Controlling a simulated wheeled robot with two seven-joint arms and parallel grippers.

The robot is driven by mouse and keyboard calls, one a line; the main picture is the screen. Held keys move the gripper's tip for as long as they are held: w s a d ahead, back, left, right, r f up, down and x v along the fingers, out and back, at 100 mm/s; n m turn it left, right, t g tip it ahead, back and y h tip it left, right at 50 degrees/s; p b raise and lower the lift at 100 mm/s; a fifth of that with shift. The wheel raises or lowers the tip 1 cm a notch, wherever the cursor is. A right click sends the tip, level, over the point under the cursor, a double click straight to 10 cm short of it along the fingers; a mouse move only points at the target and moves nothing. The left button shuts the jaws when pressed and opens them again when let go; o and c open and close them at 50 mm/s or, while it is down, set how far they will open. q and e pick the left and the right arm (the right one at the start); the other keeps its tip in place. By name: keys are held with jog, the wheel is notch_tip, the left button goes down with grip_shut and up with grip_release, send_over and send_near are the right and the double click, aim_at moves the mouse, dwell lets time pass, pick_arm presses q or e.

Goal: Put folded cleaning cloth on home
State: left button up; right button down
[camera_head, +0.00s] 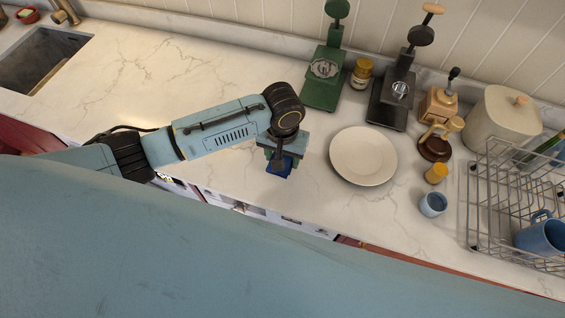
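A small dark blue flat piece (285,172), which looks like the folded cleaning cloth, is at the front part of the counter, left of the white plate. My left gripper (279,163) points down right over it and hides part of it. I cannot tell whether the fingers are closed on the cloth or whether it rests on the counter. My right gripper is not in view. No spot marked as home can be made out.
A white plate (363,156) lies right of my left gripper. Green (325,78) and black (392,96) presses, a jar (361,74) and a grinder (439,106) stand behind. A small blue cup (432,204) and wire rack (510,205) are at right. The counter's left-middle is clear; a sink (40,60) is far left.

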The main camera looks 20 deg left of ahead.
pick_arm(q)
jog(key=shift+f, duration=2.15)
jog(key=shift+f, duration=0.15)
jog(key=o, duration=0.9)
notch_tip(320, 180, up, 12)
jog(key=shift+r, duration=0.2)
